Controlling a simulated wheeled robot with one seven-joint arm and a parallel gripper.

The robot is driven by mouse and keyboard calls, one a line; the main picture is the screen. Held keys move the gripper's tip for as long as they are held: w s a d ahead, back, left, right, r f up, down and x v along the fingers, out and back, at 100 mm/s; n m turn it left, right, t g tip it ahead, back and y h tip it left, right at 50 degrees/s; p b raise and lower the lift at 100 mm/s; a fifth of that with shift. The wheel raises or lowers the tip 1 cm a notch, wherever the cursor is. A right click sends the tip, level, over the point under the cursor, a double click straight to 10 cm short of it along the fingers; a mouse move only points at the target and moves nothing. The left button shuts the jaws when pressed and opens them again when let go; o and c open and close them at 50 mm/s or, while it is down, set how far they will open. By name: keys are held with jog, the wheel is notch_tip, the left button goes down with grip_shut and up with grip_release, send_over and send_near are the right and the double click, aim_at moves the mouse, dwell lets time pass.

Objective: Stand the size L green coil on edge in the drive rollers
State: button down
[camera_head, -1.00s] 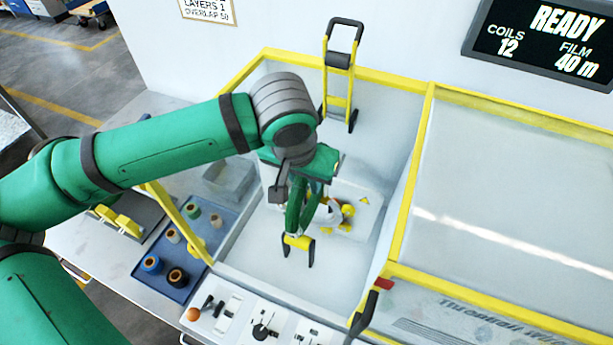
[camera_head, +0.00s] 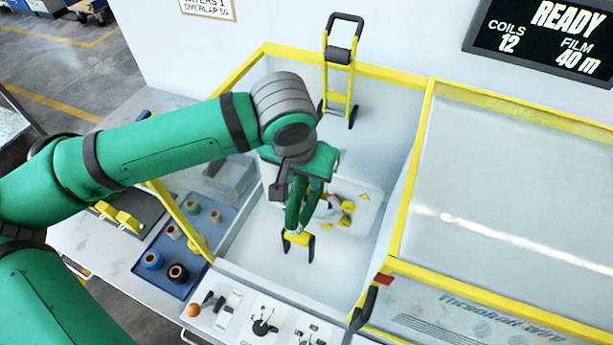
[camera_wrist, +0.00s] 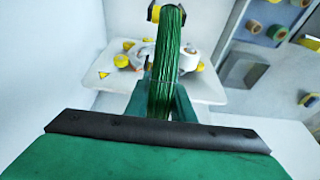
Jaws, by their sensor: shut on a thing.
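The green coil (camera_head: 297,208) is upright on edge inside the machine bay, with my gripper (camera_head: 305,180) shut on its upper part. In the wrist view the coil (camera_wrist: 166,55) shows edge-on, running up from the jaw. A yellow piece with black side arms (camera_head: 298,239) is at its lower front end, and also shows at the coil's far end in the wrist view (camera_wrist: 154,14). A white plate with yellow rollers (camera_head: 368,212) lies behind and right of the coil. The coil's lowest edge is hidden, so I cannot tell whether it touches the rollers.
A white film roll (camera_wrist: 188,61) is close beside the coil. A blue tray (camera_head: 152,284) with several small spools stands left of the bay. Yellow-framed walls and a clear cover (camera_head: 510,205) bound the bay. A control panel (camera_head: 250,318) is in front.

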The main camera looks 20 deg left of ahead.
jog(key=shift+f, duration=0.25)
jog(key=c, duration=1.5)
grip_release()
jog(key=shift+o, duration=0.2)
jog(key=v, duration=1)
jog(key=shift+s+r, duration=0.15)
jog(key=shift+r, duration=0.2)
